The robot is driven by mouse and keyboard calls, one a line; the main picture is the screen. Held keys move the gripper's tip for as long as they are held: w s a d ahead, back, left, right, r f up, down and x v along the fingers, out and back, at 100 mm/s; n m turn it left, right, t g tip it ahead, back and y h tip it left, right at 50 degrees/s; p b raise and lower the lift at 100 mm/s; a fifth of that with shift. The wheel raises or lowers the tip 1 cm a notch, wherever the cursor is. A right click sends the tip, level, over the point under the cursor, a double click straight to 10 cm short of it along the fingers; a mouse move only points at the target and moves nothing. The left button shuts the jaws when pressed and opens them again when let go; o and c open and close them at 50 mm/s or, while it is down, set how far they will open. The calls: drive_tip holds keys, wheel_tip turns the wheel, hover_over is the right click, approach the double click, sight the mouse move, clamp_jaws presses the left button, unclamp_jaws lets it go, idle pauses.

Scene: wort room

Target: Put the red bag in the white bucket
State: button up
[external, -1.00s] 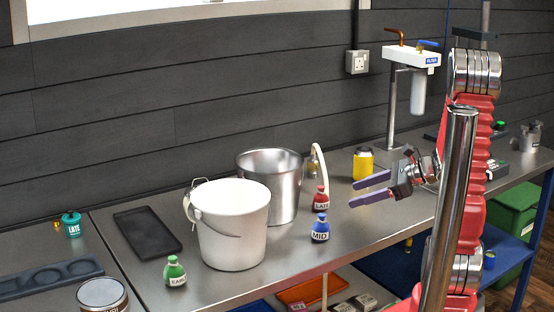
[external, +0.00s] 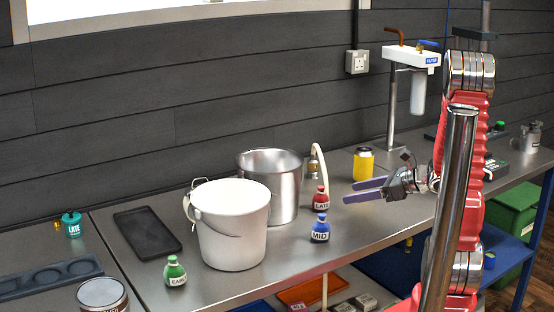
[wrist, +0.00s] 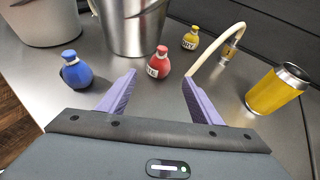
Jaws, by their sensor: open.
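The small red bag (external: 320,199) with a white "LATE" label stands upright on the metal bench, right of the steel pot. In the wrist view the red bag (wrist: 158,64) lies ahead, between the lines of my two purple fingers and beyond their tips. My gripper (external: 348,192) is open and empty, just right of the bag and apart from it; its fingers also show in the wrist view (wrist: 160,80). The white bucket (external: 233,232) stands upright at the bench's front, left of the blue bag; its inside bottom is hidden.
A steel pot (external: 282,205) stands behind the bucket. A blue bag (external: 320,229) stands in front of the red one, a green bag (external: 175,271) left of the bucket. A yellow bag (wrist: 190,38), hose (wrist: 215,47) and yellow can (wrist: 276,90) are near.

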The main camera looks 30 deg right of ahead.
drive_tip(key=shift+x, duration=2.45)
drive_tip(key=shift+x, duration=2.6)
drive_tip(key=shift+f, duration=0.15)
drive_tip(key=shift+s, duration=0.1)
drive_tip(key=shift+c, duration=0.2)
drive_tip(key=c, duration=1.2)
drive_tip(key=shift+r, duration=5)
